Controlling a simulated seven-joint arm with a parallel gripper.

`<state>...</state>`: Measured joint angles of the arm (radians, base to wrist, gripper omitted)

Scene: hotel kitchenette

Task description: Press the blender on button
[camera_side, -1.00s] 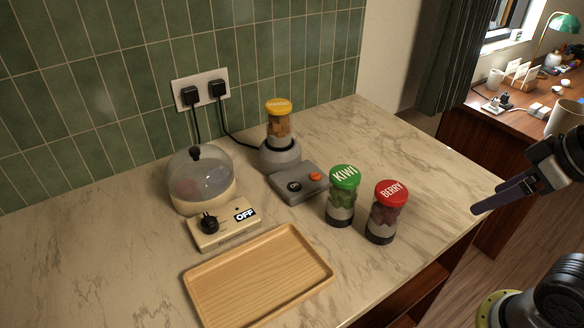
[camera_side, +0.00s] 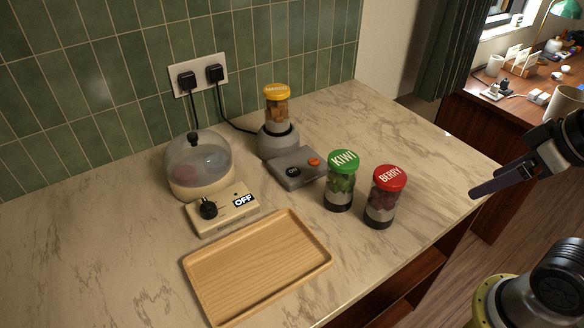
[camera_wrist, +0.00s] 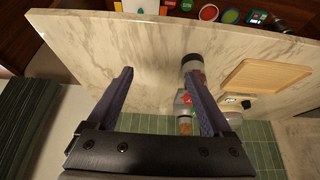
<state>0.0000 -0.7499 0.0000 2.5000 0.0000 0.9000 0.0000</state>
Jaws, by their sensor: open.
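In the side view the blender (camera_side: 277,140) stands near the tiled wall, with a yellow-lidded jar on its grey base. A grey control box (camera_side: 283,178) in front of it carries a raised orange button (camera_side: 314,161) and a dark round spot (camera_side: 292,171) with pale lettering, seemingly "ON". My gripper (camera_side: 474,192) is at the right edge, off the counter's right end, well apart from the blender. In the wrist view my gripper (camera_wrist: 158,78) has its two fingers spread, with nothing between the tips but counter behind. Jars partly show behind the right finger there.
A green-lidded KIWI jar (camera_side: 341,190) and red-lidded BERRY jar (camera_side: 381,207) stand right of the control box, towards my gripper. A domed cooker (camera_side: 203,188) with an OFF panel (camera_side: 222,213) is at left. An empty wooden tray (camera_side: 258,265) lies in front. The counter's right side is clear.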

